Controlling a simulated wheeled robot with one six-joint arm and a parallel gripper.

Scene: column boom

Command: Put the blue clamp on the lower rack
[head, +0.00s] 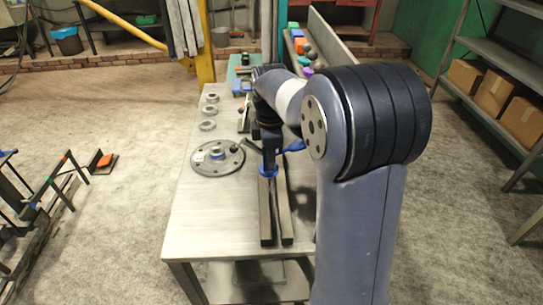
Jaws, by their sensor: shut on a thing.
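A blue clamp (267,173) is at the middle of the workbench (205,232), with its dark bar standing roughly upright in the picture. Another blue part of it shows at the right, beside my arm. My gripper (270,138) is shut on the blue clamp near its upper part; the fingertips are hard to make out against it. Two dark parallel rails (265,218) lie below the clamp on the bench; I cannot tell whether the clamp touches them. A low shelf (258,274) shows under the bench. I cannot tell for sure which thing is the lower rack.
A round dark plate (217,157) and several metal rings (208,125) lie left on the bench. A dark metal frame (52,190) with coloured ends stands at the left. Shelving with cardboard boxes (494,92) is at the right. The floor left of the bench is open.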

